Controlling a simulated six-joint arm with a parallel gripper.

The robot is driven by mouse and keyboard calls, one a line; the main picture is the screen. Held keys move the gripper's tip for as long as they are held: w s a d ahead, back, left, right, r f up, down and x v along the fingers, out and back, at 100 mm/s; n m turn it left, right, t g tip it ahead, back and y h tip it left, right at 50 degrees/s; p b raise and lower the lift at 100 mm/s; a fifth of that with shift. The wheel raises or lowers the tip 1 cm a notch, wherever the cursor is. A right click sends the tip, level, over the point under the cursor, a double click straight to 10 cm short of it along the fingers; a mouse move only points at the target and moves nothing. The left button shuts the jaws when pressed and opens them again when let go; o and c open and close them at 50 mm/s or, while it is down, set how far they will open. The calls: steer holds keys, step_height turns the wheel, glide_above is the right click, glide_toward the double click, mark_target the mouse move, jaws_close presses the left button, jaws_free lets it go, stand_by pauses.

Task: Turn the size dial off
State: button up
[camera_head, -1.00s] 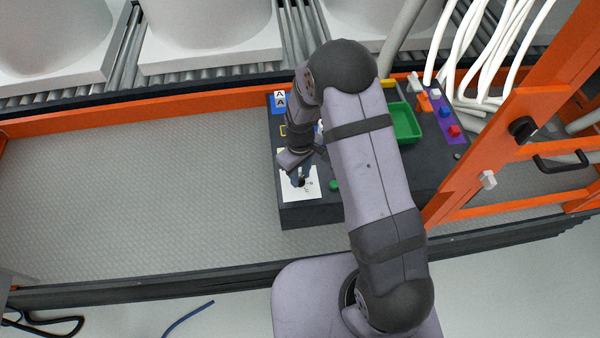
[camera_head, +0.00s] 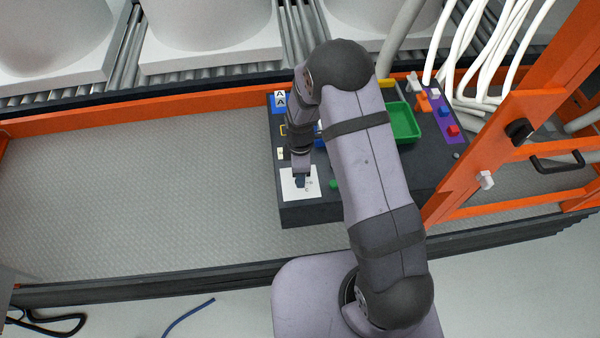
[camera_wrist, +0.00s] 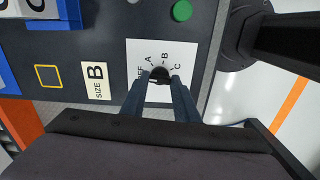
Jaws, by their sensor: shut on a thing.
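The black size dial (camera_wrist: 160,74) sits on a white plate (camera_wrist: 186,54) marked OFF, A, B and C, on the dark console. My gripper (camera_wrist: 162,82) is shut on the dial, with one finger on each side of it. The fingers hide part of the OFF mark, and I cannot tell exactly where the dial points. A label reading SIZE B (camera_wrist: 96,80) lies beside the plate. In the head view my gripper (camera_head: 300,182) is down over the white plate (camera_head: 290,192) and hides the dial.
A green button (camera_wrist: 182,11) is close to the plate. The console (camera_head: 310,213) also carries a green tray (camera_head: 406,137) and a purple panel (camera_head: 440,112) with coloured blocks. An orange frame (camera_head: 480,150) stands at the right. The grey belt (camera_head: 140,190) at left is clear.

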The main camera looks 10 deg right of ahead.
steer(key=shift+w+n, duration=0.1)
steer(key=shift+n, duration=0.5)
steer(key=o, duration=1.1)
steer(key=shift+c, duration=0.2)
steer(key=shift+r, duration=0.1)
steer(key=shift+r, duration=3.65)
